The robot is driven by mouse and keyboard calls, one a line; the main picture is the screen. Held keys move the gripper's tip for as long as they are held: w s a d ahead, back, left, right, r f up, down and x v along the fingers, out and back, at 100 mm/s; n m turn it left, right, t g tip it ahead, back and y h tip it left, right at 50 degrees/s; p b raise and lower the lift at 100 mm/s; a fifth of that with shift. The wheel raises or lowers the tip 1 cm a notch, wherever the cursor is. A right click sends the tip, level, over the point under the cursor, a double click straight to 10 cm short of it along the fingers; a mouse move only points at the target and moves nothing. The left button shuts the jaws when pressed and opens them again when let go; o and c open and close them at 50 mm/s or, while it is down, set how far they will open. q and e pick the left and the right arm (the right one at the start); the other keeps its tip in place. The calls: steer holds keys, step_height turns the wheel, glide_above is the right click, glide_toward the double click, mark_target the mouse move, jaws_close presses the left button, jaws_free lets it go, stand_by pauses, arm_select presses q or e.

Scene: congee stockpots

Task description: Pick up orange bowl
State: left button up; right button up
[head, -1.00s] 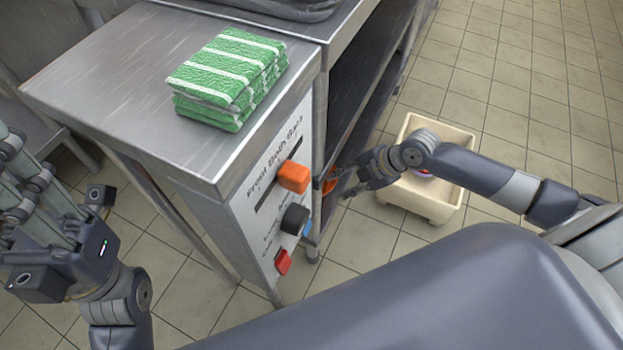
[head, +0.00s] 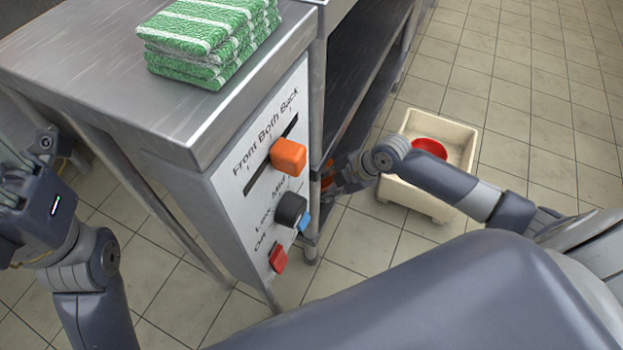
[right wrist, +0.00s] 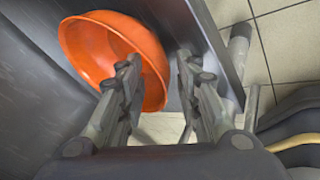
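The orange bowl (right wrist: 92,45) lies on a metal shelf, its rounded shape large in the right wrist view. In the head view only a small orange part (head: 327,170) shows at the cabinet opening. My right gripper (right wrist: 158,62) is open, its two fingers apart. Its left finger overlaps the bowl in the picture, and the bowl's right rim shows between the fingers; I cannot tell whether they touch. In the head view the right gripper (head: 337,182) is at the shelf opening. My left gripper is partly in view at the left edge, its fingers mostly cut off.
A metal counter (head: 85,75) carries folded green striped towels (head: 207,42). Its front panel has an orange slider (head: 288,157), a black knob (head: 290,208) and a red switch (head: 278,259). A cream bin (head: 462,150) holding a red bowl (head: 430,147) stands on the tiled floor under my right forearm.

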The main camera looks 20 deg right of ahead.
jaws_close()
